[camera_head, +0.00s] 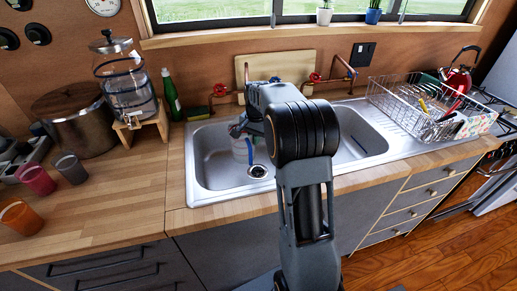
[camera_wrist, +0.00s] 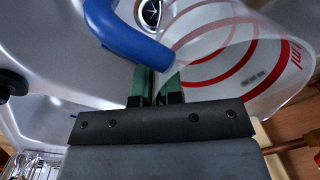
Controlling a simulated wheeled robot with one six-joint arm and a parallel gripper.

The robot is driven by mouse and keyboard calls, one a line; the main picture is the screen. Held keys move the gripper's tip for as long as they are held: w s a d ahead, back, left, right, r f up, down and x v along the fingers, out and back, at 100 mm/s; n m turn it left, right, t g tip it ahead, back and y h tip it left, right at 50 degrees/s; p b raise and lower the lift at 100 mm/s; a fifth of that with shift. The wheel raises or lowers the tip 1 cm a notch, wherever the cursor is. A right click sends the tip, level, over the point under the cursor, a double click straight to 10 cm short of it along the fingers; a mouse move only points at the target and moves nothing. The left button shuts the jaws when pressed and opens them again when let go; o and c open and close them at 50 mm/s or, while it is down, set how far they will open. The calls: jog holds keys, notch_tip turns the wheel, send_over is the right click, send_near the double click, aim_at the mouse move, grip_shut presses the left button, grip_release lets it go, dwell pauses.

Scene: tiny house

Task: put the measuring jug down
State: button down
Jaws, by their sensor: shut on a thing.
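The measuring jug (camera_head: 240,152) is clear with a blue handle and is in the left part of the sink basin (camera_head: 212,170), close to the drain. In the wrist view the jug (camera_wrist: 240,65) shows red markings, and its blue handle (camera_wrist: 128,38) is beside my fingers. My gripper (camera_head: 240,129) is shut on the jug, with its green fingertips (camera_wrist: 155,84) at the jug's wall near the handle. The arm hides part of the basin. I cannot tell whether the jug touches the basin floor.
A wire dish rack (camera_head: 420,108) stands right of the sink. A cutting board (camera_head: 290,62) leans behind it, between red-handled taps. Left are a green bottle (camera_head: 171,94), a glass dispenser (camera_head: 125,80), a large pot (camera_head: 75,118) and several cups. The left counter's front (camera_head: 120,205) is clear.

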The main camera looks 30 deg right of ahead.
jog(key=w+d+f, duration=0.3)
jog(key=f, duration=0.6)
jog(key=shift+d, duration=0.35)
jog(key=shift+f, duration=0.1)
jog(key=c, duration=1.3)
grip_release()
jog(key=shift+o, duration=0.2)
notch_tip(320, 180, up, 12)
jog(key=shift+s+d, duration=0.2)
jog(key=shift+d, duration=0.05)
